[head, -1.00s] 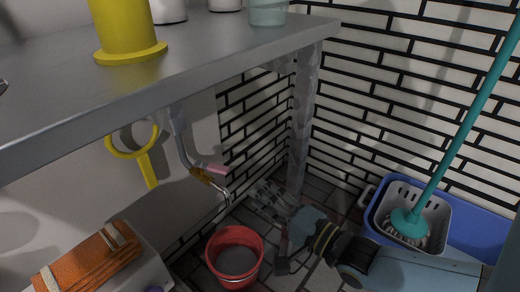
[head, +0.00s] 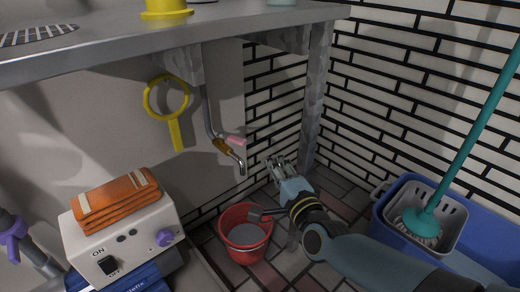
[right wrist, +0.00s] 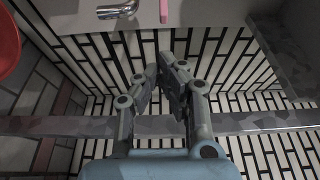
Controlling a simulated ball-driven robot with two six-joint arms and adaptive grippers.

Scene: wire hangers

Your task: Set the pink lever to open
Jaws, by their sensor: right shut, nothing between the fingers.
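The pink lever (head: 236,140) sits on a bent metal tap pipe (head: 207,105) below the counter, beside an orange-brown section above the spout. In the right wrist view the pink lever (right wrist: 164,12) shows at the top edge, with the metal spout (right wrist: 118,10) to its left. My right gripper (head: 272,162) is to the right of the spout and a little lower than the lever, apart from both. In the right wrist view its fingers (right wrist: 162,65) come together, shut and empty. My left gripper is not in view.
A red bucket (head: 233,215) stands on the floor under the tap. A yellow ring (head: 176,133) hangs left of the pipe. A white box (head: 90,244) bears orange cloths (head: 117,197). A blue mop bucket (head: 393,203) is at right. A counter leg (head: 315,95) stands behind my gripper.

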